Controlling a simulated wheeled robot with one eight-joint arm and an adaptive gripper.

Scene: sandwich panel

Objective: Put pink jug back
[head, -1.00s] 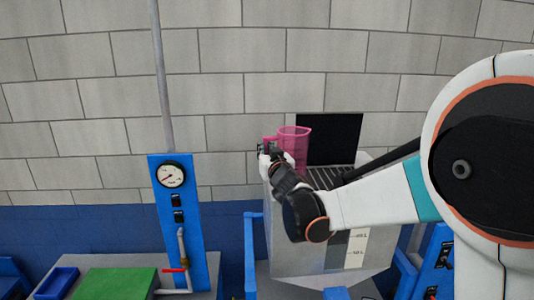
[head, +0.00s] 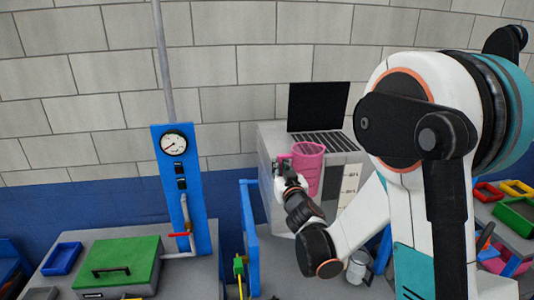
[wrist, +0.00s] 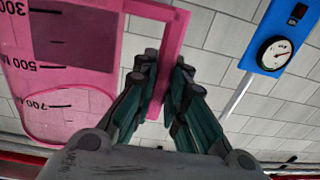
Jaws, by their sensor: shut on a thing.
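The pink jug (head: 308,166) is a see-through measuring cup, upright in the head view in front of the grey cabinet with the black lid. My gripper (head: 284,165) is shut on the jug's handle, at the jug's left side. In the wrist view, the jug (wrist: 45,75) fills the left with its black volume marks, and my gripper's green fingers (wrist: 166,90) close around the pink handle bar. The jug appears held up in the air; its base is partly hidden by my arm.
A grey cabinet (head: 274,148) with an open black lid (head: 318,107) stands behind the jug. A blue gauge panel (head: 172,180) with a pipe is to the left. A green box (head: 115,262) and blue tray (head: 62,258) lie lower left. Coloured bins (head: 515,216) are at right.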

